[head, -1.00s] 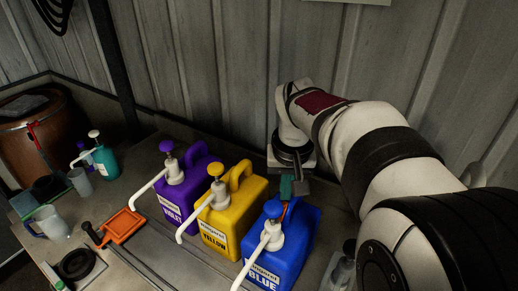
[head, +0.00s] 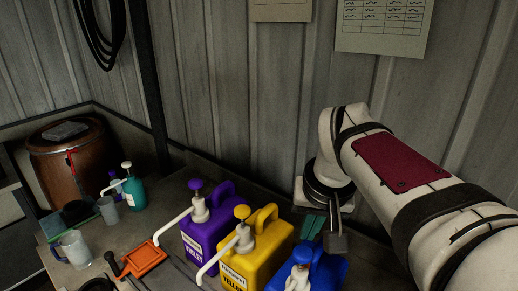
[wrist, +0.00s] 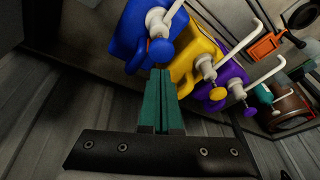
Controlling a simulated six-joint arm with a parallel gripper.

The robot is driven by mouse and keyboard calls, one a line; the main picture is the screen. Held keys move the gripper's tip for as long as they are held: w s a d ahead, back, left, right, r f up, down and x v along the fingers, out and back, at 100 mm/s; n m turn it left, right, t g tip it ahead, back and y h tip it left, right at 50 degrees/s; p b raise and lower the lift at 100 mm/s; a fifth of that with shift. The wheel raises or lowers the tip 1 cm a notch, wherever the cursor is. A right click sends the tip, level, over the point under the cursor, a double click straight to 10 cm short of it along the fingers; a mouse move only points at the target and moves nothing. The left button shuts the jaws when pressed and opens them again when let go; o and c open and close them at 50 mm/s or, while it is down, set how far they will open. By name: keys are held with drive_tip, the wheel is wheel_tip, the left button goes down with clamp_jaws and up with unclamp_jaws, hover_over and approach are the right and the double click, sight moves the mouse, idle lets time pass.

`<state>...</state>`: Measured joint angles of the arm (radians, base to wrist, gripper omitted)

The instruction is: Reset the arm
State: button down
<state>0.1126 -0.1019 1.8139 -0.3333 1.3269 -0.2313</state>
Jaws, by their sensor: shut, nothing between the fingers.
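My gripper (head: 312,230) is at the right in the head view, behind and above the pump of the blue jug (head: 330,272). Its teal fingers (wrist: 161,75) are together with nothing between them in the wrist view. The blue jug (wrist: 137,25) with its blue pump knob is just beyond the fingertips there; I cannot tell whether they touch. The yellow jug (head: 262,258) and the violet jug (head: 213,225) stand left of the blue one, each with a pump and white spout. The lower part of the blue jug is cut off in the head view.
An orange tray (head: 146,258), a clear jug (head: 73,250) and a teal pump bottle (head: 133,190) stand on the bench at left. A wooden barrel (head: 75,165) is at the back left. The corrugated wall (head: 240,110) rises close behind the jugs.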

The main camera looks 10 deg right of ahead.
drive_tip(key=s+a+f+m+t+y, duration=0.1)
drive_tip(key=s+a+f+t, duration=0.15)
drive_tip(key=s, duration=0.35)
drive_tip(key=s+a+f+t+y, duration=0.1)
drive_tip(key=s+a, duration=0.3)
drive_tip(key=s, duration=0.1)
drive_tip(key=s+f+m+g, duration=0.1)
drive_tip(key=s+f+g, duration=0.6)
drive_tip(key=s, duration=0.4)
drive_tip(key=shift+f+m, duration=0.3)
drive_tip(key=shift+f, duration=0.4)
